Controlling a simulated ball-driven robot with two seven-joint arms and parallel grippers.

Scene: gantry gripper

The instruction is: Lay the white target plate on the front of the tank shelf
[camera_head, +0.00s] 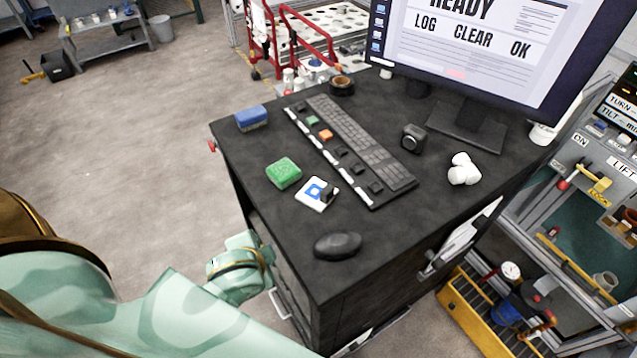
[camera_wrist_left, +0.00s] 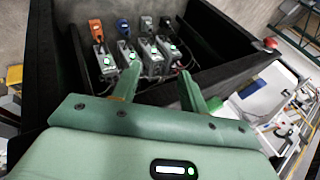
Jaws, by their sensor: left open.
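A small white plate with a blue square mark (camera_head: 312,197) lies flat on the black desk top, between the green block and the mouse. A small black piece sits at its right edge. My left arm comes in from the lower left in the head view. Its hand (camera_head: 240,270) is low beside the desk's left side, apart from the plate, with its fingertips hard to make out. In the left wrist view my left gripper (camera_wrist_left: 157,84) is open and empty, before a black open compartment (camera_wrist_left: 240,72). I cannot single out the tank shelf for sure. My right gripper is not in view.
On the desk are a keyboard (camera_head: 362,145), a green block (camera_head: 283,173), a blue block (camera_head: 251,118), a mouse (camera_head: 338,246) and a monitor (camera_head: 475,45). A rack with labelled controls (camera_head: 600,170) stands right. Several grey devices (camera_wrist_left: 143,55) sit inside the compartment.

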